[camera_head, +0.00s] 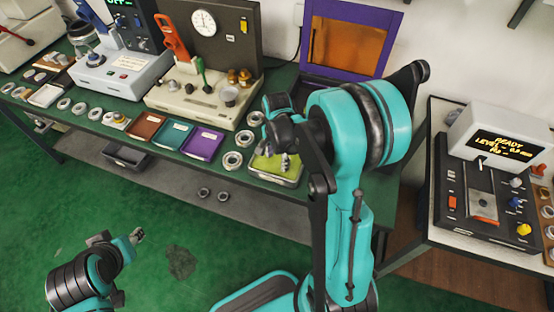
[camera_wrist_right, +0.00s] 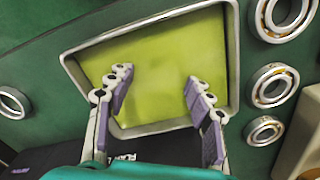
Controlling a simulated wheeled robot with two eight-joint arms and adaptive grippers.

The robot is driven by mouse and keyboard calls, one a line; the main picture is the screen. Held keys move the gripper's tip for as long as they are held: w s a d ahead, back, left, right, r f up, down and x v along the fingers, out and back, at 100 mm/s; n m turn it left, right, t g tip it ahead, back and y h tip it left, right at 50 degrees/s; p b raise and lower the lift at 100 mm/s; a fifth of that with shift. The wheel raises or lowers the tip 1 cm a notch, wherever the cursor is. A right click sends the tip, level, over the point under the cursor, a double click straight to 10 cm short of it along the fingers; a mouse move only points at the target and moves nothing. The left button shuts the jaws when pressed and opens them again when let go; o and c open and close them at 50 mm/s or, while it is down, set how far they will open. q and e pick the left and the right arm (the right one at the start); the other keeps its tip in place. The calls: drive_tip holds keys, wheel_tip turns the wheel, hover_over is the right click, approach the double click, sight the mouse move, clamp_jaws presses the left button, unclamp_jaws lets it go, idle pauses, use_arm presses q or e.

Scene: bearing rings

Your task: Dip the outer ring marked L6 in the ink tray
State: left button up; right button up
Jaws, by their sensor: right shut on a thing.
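The ink tray (camera_head: 262,176) is a pale-rimmed tray with a yellow-green pad at the bench's front edge; it also fills the middle of the right wrist view (camera_wrist_right: 234,60). My right gripper (camera_head: 286,162) is over the tray, fingers pointing down at the pad. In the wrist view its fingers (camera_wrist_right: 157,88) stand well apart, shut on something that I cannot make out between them. Several metal rings lie beside the tray, one of them a bearing ring (camera_head: 232,160). I can read no L6 mark on any ring. My left gripper (camera_head: 137,235) is low over the floor, away from the bench.
Brown, teal and purple trays (camera_head: 203,145) lie left of the ink tray. A gauge machine (camera_head: 205,62) stands behind them. In the wrist view, bearing rings (camera_wrist_right: 274,85) lie close to the tray's right side. A side table with a display device (camera_head: 500,145) is at the right.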

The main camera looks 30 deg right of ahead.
drive_tip(key=shift+r+p, duration=2.9)
drive_tip(key=shift+r, duration=1.15)
